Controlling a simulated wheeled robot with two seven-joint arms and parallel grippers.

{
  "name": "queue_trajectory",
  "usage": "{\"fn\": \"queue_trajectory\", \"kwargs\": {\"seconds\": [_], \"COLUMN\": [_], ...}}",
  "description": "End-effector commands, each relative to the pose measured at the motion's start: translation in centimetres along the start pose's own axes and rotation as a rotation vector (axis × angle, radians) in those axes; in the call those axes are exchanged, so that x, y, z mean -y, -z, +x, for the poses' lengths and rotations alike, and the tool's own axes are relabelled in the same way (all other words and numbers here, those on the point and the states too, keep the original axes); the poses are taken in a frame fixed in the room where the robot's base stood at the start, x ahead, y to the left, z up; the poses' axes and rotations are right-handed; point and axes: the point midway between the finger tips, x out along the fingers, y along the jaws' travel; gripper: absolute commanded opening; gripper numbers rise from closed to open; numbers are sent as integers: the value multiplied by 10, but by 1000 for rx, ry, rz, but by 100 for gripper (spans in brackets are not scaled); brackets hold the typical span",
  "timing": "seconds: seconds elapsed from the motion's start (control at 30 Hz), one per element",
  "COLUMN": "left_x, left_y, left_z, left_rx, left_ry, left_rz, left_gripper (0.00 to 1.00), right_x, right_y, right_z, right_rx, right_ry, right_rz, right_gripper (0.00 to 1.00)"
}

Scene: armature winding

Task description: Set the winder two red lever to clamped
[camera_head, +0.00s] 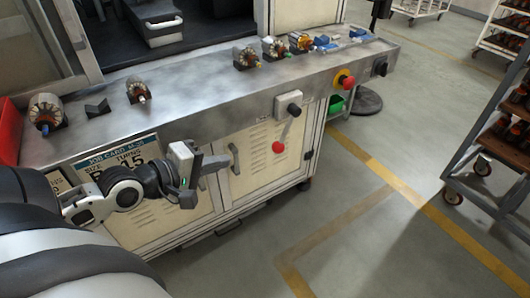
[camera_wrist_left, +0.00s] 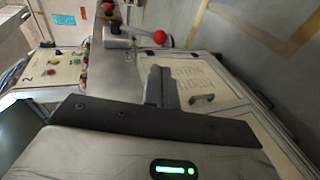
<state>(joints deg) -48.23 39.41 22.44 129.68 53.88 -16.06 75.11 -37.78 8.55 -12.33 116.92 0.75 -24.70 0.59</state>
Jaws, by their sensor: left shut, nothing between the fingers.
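The red lever (camera_head: 278,147) is a thin arm with a red ball end. It hangs down and slightly left from a grey switch box (camera_head: 288,105) on the bench's front face. In the left wrist view the red ball (camera_wrist_left: 160,37) shows beyond the fingers, at the upper middle. My left gripper (camera_head: 222,162) is shut and empty, in front of the cabinet doors, left of the lever and apart from it. Its closed fingers (camera_wrist_left: 161,86) point toward the cabinet front in the wrist view. My right gripper is not in view.
A red mushroom button (camera_head: 348,82) and a black knob (camera_head: 381,69) sit right of the lever. A door handle (camera_head: 235,159) is close to my left gripper. Wound armatures (camera_head: 246,59) stand on the bench top. A rack (camera_head: 500,150) stands at right; the floor between is clear.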

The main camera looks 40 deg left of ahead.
Motion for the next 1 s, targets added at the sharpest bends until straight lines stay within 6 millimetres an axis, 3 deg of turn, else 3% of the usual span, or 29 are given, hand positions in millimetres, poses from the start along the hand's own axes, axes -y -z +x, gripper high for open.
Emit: {"fn": "queue_trajectory", "kwargs": {"seconds": [0.27, 0.47, 1.0], "left_x": [0, 0, 0], "left_y": [0, 1, 0], "left_z": [1, 15, 111], "left_rx": [-1, -3, -2], "left_ry": [0, -4, -1], "left_rz": [0, 0, 1], "left_gripper": [0, 0, 0], "right_x": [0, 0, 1], "right_y": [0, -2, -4], "right_z": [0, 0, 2], "right_rx": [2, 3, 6], "right_ry": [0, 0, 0], "right_rz": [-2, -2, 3], "right_gripper": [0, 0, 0]}}
